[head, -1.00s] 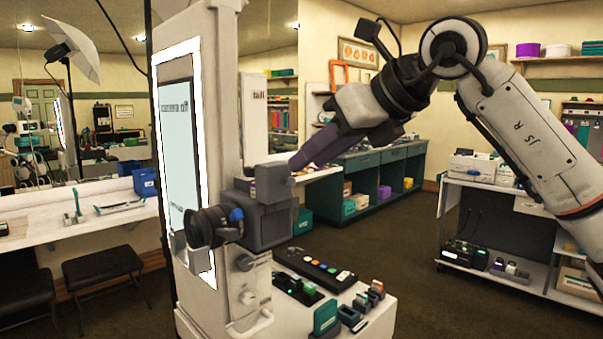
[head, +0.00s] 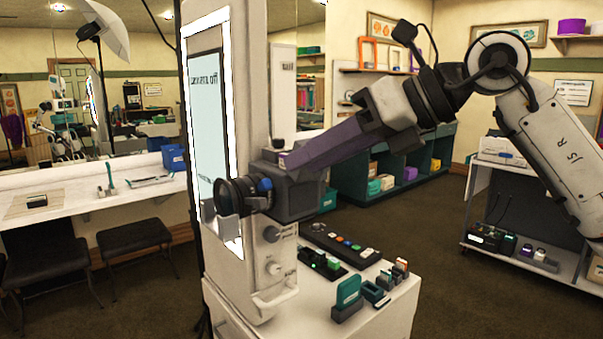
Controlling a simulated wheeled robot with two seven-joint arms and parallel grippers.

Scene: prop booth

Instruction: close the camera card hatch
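The dark grey camera (head: 290,195) is mounted on the side of the white booth column, its round lens facing left. My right gripper (head: 288,162) reaches in from the right with long purple fingers, their tips at the camera's upper right side. I cannot tell whether the tips touch the camera or are just in front of it. The fingers overlap in this view, so I cannot see a gap between them. The card hatch cannot be made out; the fingers cover part of the camera body. My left gripper is not in view.
Below the camera, a white cart top (head: 365,300) holds a black button panel (head: 338,240), a green block (head: 348,292) and several small card-like items. The lit screen (head: 207,120) is on the column. A white counter (head: 95,195) and black stools stand at left.

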